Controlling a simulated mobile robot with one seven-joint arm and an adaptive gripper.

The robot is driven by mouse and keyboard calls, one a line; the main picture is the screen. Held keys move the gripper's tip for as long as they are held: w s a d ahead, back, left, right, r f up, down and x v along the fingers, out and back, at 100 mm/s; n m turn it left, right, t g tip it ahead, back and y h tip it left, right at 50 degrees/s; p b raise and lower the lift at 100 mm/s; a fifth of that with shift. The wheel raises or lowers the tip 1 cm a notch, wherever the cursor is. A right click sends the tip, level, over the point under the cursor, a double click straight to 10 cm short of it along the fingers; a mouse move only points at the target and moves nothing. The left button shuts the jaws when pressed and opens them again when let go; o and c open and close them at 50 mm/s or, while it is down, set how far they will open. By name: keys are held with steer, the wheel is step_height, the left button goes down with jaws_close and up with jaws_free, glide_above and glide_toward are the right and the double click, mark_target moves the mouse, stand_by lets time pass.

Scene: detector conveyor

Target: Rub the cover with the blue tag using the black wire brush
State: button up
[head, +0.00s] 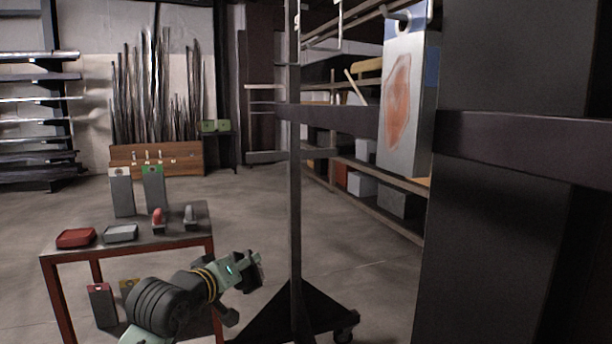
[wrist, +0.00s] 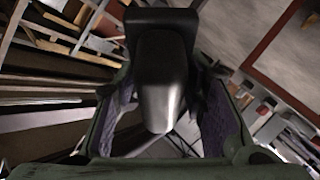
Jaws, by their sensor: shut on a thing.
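The grey cover with the blue tag (head: 405,120) hangs upright from a hook on the right in the head view. It has a large orange-brown patch on its face, and blue shows at its top and right edge. My gripper (head: 254,269) is low in the middle, beside the table and well away from the cover. In the wrist view my gripper (wrist: 167,120) is shut on a dark, rounded object, which looks like the black wire brush (wrist: 162,75). Its bristles cannot be made out. The cover is not clearly identifiable in the wrist view.
A dark upright post (head: 295,170) on a wheeled base stands between my gripper and the cover; a dark horizontal rail (head: 350,119) crosses there. The red-framed table (head: 62,255) holds a red tray (head: 76,238), a grey tray (head: 120,233) and two brushes. Covers with other tags stand nearby.

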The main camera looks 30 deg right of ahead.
steer(key=s+d+r+m+g+h, duration=0.1)
steer(key=s+r+m+g+h, duration=0.15)
steer(key=s+r, duration=0.55)
steer(key=s+d+r+m+g+h+p, duration=0.1)
steer(key=s+r+g+h, duration=0.25)
steer(key=r, duration=0.95)
steer(key=s+d+r+m+g+h, duration=0.2)
steer(key=s+r+h, duration=0.1)
steer(key=s+r, duration=0.55)
steer(key=shift+r+x, duration=0.2)
steer(key=shift+x, duration=2.65)
steer(key=shift+s+d, duration=0.25)
steer(key=shift+d, duration=0.3)
steer(key=shift+s+d, duration=0.2)
steer(key=shift+d, duration=0.35)
